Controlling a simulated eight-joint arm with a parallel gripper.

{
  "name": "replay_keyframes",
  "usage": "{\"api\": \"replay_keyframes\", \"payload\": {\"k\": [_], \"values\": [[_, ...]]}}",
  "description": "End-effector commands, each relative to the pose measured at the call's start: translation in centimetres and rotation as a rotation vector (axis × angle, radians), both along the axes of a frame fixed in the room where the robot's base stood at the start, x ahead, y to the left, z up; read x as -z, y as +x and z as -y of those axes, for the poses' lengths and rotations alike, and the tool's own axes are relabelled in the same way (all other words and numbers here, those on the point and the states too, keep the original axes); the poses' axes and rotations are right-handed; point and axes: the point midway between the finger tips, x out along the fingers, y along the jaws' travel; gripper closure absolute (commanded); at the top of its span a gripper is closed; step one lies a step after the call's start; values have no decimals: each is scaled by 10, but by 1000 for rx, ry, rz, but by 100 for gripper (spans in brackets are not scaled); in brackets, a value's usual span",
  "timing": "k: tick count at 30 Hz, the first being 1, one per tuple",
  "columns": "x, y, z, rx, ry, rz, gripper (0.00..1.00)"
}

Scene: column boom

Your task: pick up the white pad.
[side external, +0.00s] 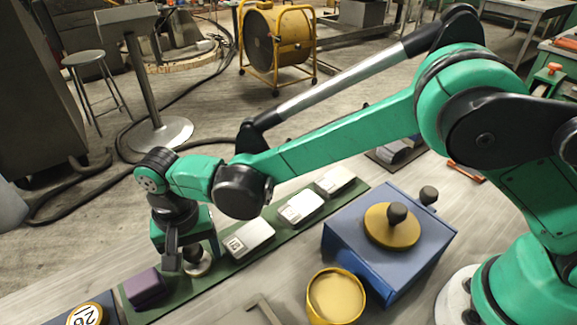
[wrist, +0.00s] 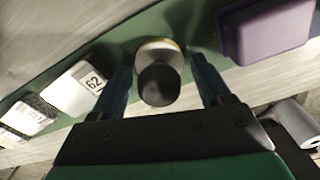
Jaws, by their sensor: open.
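The white pad (side external: 199,269) is a round, pale disc with a dark knob on top. It sits on the green strip (side external: 296,226), between the purple block (side external: 145,287) and the nearest white box (side external: 249,238). My gripper (side external: 194,254) is over it with the fingers spread. In the wrist view the pad (wrist: 160,47) shows between the two fingers of my gripper (wrist: 163,72), with its knob toward the camera. Both fingers look apart from the knob. The fingers partly hide the pad in the side view.
More white boxes (side external: 300,206) lie along the strip. A blue box (side external: 385,245) carries a yellow disc (side external: 391,229) with a dark knob. A yellow round container (side external: 335,298) stands in front of it. The purple block (wrist: 265,30) is close to the right finger in the wrist view.

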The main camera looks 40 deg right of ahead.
Motion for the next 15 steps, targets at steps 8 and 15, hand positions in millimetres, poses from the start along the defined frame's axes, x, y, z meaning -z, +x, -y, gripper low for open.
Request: {"api": "replay_keyframes", "payload": {"k": [8,15], "values": [[0,0,0,0,0,0,96],[-1,0,0,0,0,0,100]]}}
